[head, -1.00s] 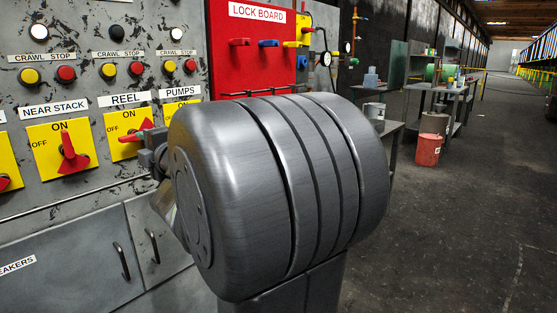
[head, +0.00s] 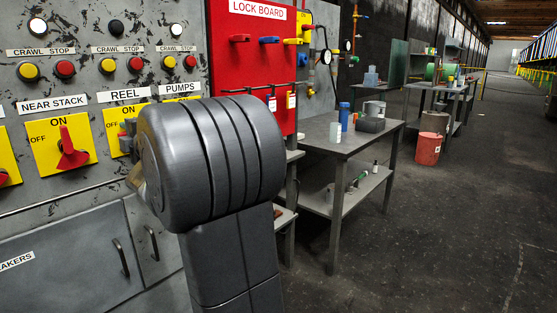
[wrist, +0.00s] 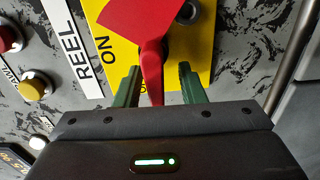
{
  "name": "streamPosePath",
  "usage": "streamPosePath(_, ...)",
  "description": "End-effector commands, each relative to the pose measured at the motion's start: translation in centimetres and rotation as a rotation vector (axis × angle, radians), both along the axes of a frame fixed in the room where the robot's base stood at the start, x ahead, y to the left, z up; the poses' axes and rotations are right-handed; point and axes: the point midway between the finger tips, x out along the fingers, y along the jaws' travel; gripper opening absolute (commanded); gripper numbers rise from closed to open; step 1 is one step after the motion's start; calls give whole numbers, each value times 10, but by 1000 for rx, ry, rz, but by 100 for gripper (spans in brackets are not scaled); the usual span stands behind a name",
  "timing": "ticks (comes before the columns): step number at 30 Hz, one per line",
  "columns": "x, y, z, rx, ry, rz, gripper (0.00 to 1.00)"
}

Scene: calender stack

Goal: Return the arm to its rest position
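My gripper (wrist: 158,66) shows in the wrist view with its two green fingers apart, one on each side of the red handle (wrist: 152,78) of the REEL switch. A gap shows between the handle and each finger. The handle's narrow end points down in that view, away from the ON side, over the partly hidden OFF word.
The NEAR STACK switch (head: 68,148) is left of the REEL switch, its handle toward ON. The red lock board (head: 235,70) is behind my arm. A grey table (head: 335,150) with a blue bottle (head: 344,115) stands to the right.

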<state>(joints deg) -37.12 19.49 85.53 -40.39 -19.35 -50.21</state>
Motion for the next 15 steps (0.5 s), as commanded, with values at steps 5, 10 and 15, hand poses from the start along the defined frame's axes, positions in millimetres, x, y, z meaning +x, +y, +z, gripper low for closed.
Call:
streamPosePath(5, -1, -2, 12, 88, 104, 0, 36)
streamPosePath(10, -1, -2, 14, 166, 195, -1, 36)
streamPosePath(15, 0, -3, 15, 224, 264, -1, 36)
